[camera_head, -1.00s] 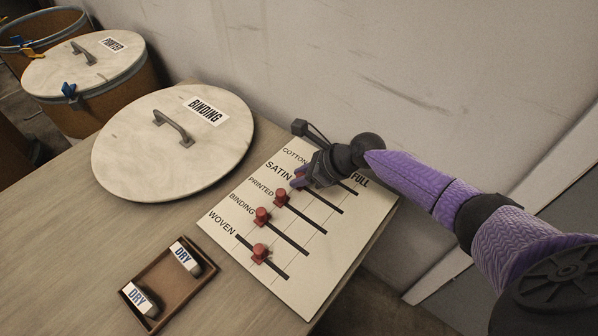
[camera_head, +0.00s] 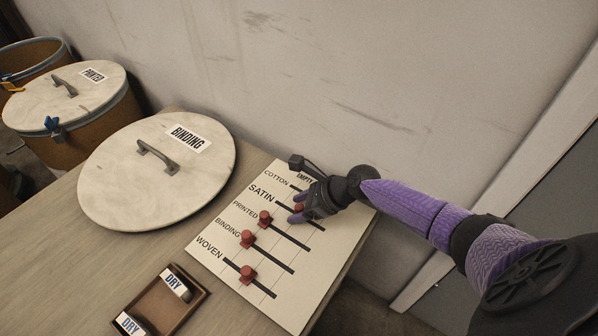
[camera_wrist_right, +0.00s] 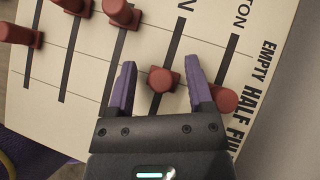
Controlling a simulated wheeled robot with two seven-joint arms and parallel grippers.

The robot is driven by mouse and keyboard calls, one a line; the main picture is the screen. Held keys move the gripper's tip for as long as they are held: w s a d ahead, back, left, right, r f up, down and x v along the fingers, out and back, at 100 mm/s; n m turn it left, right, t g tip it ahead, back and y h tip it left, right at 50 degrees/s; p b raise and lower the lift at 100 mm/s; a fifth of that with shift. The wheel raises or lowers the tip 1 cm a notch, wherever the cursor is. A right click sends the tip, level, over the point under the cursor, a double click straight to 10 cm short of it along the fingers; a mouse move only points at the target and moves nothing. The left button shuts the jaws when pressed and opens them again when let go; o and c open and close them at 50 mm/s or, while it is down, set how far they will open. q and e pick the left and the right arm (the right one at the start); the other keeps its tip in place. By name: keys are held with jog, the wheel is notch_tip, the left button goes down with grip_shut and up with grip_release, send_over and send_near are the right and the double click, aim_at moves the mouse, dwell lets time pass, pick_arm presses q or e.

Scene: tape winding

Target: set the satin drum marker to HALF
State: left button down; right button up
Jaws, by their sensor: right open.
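The board (camera_head: 222,258) carries red markers on dark slots. The satin marker (camera_head: 299,208) sits around the middle of its slot, near HALF. My right gripper (camera_head: 294,208) is over the satin row, its purple fingers apart. In the right wrist view the satin marker (camera_wrist_right: 162,79) stands between the open fingers (camera_wrist_right: 157,78), with small gaps seen on both sides. The cotton marker (camera_wrist_right: 226,99) is just outside one finger, and my gripper hides it in the head view. EMPTY (camera_wrist_right: 268,60), HALF (camera_wrist_right: 255,97) and FULL read along the board's edge. My left gripper is out of view.
The printed marker (camera_head: 265,218), binding marker (camera_head: 247,238) and woven marker (camera_head: 248,273) sit on neighbouring slots. A round BINDING lid (camera_head: 120,185) lies left of the board. A brown tray (camera_head: 192,308) with DRY blocks is in front. The wall is close behind.

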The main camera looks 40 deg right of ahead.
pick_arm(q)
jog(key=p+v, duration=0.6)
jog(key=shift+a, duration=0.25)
pick_arm(e)
jog(key=v, duration=1)
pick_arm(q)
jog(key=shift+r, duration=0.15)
